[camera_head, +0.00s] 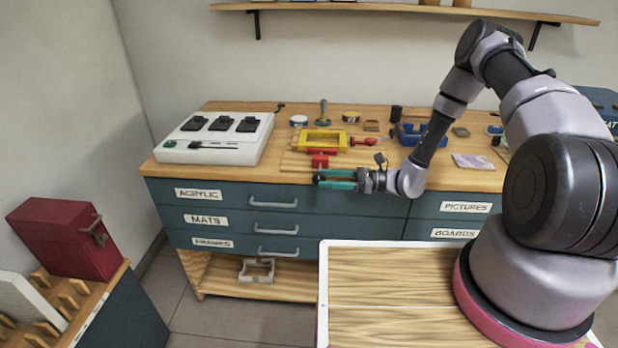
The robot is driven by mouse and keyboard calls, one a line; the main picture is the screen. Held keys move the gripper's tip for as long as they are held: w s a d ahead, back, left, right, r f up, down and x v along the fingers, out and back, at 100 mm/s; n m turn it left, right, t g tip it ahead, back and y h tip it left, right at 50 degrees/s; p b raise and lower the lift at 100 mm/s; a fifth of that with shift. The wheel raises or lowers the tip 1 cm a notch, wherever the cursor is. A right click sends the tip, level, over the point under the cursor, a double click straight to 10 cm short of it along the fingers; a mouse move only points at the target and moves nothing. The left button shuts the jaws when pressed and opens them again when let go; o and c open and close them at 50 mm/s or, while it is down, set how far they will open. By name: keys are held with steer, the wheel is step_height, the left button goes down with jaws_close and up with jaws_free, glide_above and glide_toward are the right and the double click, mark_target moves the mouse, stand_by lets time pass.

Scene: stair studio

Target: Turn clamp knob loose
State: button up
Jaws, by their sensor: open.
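A yellow frame (323,131) lies on a light wooden board on the workbench. A red clamp-like part (320,160) sits at its front edge. It is small, and I cannot make out which piece of it is the knob. My gripper (319,179), with teal fingers, is open and points left, just in front of the red part near the bench's front edge. I cannot tell whether a finger touches the red part.
A white box with black pads (190,153) stands left on the bench. A red-handled tool (363,141) lies right of the frame. A blue holder (415,132) stands behind my arm. Below the bench top are teal drawers with handles (274,203). A shelf (400,10) hangs above.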

steer(key=a, duration=0.6)
steer(key=shift+w+r, duration=0.1)
jaws_close()
